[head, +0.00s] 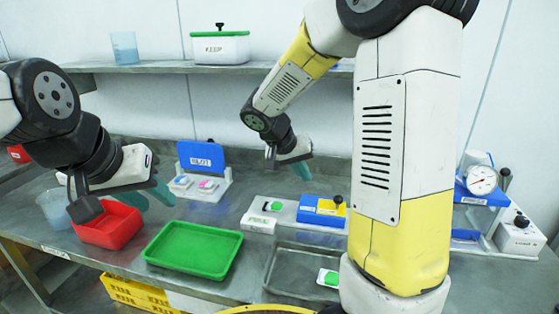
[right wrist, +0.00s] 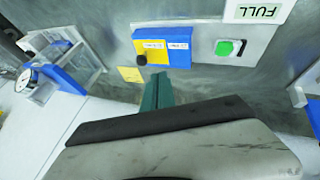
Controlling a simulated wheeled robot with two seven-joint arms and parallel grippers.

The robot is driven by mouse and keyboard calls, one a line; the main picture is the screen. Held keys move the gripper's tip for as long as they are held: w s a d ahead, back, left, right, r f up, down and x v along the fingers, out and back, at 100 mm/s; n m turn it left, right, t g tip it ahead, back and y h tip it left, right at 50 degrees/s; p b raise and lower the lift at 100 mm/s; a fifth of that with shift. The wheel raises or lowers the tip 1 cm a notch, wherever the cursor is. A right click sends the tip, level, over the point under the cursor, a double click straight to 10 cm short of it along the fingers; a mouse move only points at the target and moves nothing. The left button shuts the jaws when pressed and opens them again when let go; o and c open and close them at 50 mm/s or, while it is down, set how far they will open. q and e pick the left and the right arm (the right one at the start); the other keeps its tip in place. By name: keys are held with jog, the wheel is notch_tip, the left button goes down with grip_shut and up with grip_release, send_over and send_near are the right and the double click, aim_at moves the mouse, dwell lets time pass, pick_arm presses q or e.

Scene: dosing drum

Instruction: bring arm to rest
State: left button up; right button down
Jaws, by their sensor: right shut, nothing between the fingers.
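My right gripper (head: 302,171) hangs in the air above the back of the bench, its teal fingers closed together and empty. In the right wrist view its fingers (right wrist: 156,93) point toward a blue and yellow box (right wrist: 163,46) with a black knob, apart from it as far as I can tell. That box also shows in the head view (head: 322,208). My left gripper (head: 150,197) is at the left, above and behind the red tray (head: 108,228). Its teal fingers are spread apart with nothing visible between them. My right arm hides part of the bench at the right.
A green tray (head: 194,249) lies at the bench front. A blue-lidded rack (head: 203,156) stands at the back, a dial gauge (head: 482,181) on the right. A green button (right wrist: 224,48) sits beside the box. A shelf (head: 160,67) runs behind. Bare metal lies between the trays.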

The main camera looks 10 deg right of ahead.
jog(key=s+a+r+n+t+y, duration=0.1)
jog(key=s+r+y, duration=0.3)
jog(key=s, duration=0.6)
jog(key=s+a+r+n+t+y, duration=0.2)
jog(key=s+r, duration=0.4)
jog(key=s, duration=0.4)
jog(key=shift+s+a+r+n+y, duration=0.2)
jog(key=shift+a+n+y, duration=0.3)
jog(key=shift+y, duration=0.5)
